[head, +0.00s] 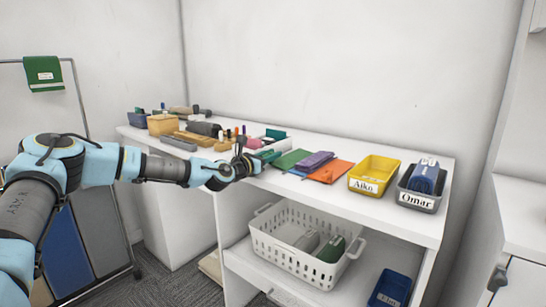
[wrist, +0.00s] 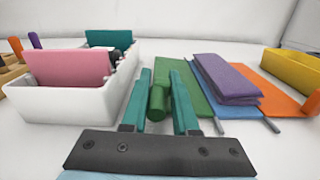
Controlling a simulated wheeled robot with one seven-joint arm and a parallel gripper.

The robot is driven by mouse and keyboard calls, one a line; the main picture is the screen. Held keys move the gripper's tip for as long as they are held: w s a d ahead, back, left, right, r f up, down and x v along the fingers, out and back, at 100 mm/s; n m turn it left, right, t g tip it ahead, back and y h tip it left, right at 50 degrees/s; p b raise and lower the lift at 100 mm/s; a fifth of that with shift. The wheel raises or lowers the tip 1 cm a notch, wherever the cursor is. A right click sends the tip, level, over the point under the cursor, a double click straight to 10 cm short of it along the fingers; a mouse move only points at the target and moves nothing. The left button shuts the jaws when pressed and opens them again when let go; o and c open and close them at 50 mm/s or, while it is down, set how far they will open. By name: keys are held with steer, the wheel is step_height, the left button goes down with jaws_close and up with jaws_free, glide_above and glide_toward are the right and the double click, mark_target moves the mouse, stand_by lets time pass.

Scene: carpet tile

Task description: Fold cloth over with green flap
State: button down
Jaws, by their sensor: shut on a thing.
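The purple cloth (head: 314,160) lies as a thick folded stack on a flat board with coloured flaps; it also shows in the wrist view (wrist: 226,82). The green flap (head: 291,159) lies flat to the left of the cloth (wrist: 187,88). An orange flap (head: 332,173) lies to its right, with a strip of blue (wrist: 202,86) under the cloth. My gripper (wrist: 161,72) is at the left side of the green flap, its teal fingers shut on a dark green cylindrical grip (wrist: 157,103). The join between grip and flap is partly hidden by the right finger.
A white box (wrist: 75,98) with pink and teal items stands close left of my gripper. Yellow (head: 373,174) and grey (head: 418,200) labelled bins stand right on the white table (head: 400,222). Tools and blocks crowd the far left. A white basket (head: 300,260) is below.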

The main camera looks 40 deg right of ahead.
steer(key=shift+w+a+r+t, duration=0.1)
steer(key=shift+w+r+t, duration=0.2)
steer(key=shift+w+r, duration=0.15)
steer(key=c, duration=0.9)
jaws_free()
steer(key=shift+f, duration=0.1)
steer(key=shift+o, duration=0.5)
steer(key=shift+s+f, duration=0.2)
steer(key=b+v, duration=0.2)
steer(key=v, duration=0.7)
steer(key=shift+a, duration=0.2)
steer(key=shift+s+a, duration=0.15)
steer(key=shift+a, duration=0.6)
steer(key=shift+c, duration=0.4)
